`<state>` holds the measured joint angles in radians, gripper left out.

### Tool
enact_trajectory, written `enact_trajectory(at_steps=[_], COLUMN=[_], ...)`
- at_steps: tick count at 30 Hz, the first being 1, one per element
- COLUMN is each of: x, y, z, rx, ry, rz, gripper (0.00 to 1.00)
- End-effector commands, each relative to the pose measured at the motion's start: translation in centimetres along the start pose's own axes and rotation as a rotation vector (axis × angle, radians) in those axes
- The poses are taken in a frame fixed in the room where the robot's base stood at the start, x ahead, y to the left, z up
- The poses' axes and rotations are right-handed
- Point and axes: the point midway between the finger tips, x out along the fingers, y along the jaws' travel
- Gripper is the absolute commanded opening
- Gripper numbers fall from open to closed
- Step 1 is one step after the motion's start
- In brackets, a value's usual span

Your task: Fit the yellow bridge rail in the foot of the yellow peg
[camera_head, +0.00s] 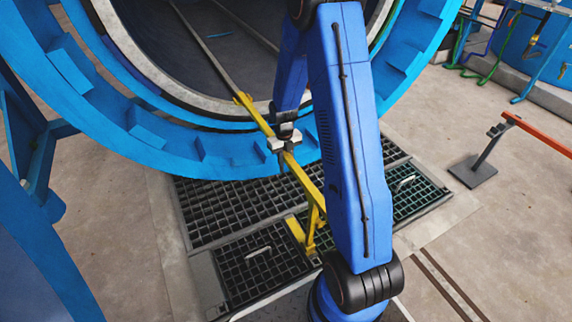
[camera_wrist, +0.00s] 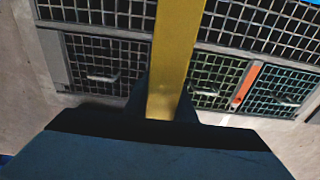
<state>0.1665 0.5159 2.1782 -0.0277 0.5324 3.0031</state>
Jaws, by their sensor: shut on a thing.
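The yellow bridge rail (camera_head: 302,179) is a long bar that slopes from the autoclave's mouth down toward the floor grates. My gripper (camera_head: 284,143) is shut on it along its length. In the wrist view the rail (camera_wrist: 178,60) runs from the top edge down to my gripper (camera_wrist: 160,118). The rail's far end (camera_head: 243,99) is by the mouth's lower rim, near a track inside; I cannot tell whether they touch. Yellow upright and slanted parts (camera_head: 311,232) stand below its near end, over the grates. I cannot tell which part is the yellow peg or its foot.
The blue autoclave ring (camera_head: 180,147) surrounds the dark chamber (camera_head: 215,60). Floor grates (camera_head: 235,208) with handles lie below. An orange bar (camera_head: 540,135) on a grey stand (camera_head: 472,172) is at the right. Concrete floor (camera_head: 440,120) between them is clear.

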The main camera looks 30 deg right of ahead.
Motion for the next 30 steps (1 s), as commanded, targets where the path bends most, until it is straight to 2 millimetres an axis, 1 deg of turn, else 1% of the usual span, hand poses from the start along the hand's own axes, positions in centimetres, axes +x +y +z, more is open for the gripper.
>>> enact_trajectory(at_steps=[27,28,29,30], x=[1.6,1.6,1.6,1.6], y=[0.0,0.0,0.0,0.0], z=[0.2,0.2,0.2,0.2], rx=[0.000,0.000,0.000,0.000], ry=[0.000,-0.001,-0.001,-0.001], rz=[0.000,0.000,0.000,0.000], gripper=[0.00,0.26,0.33,0.42])
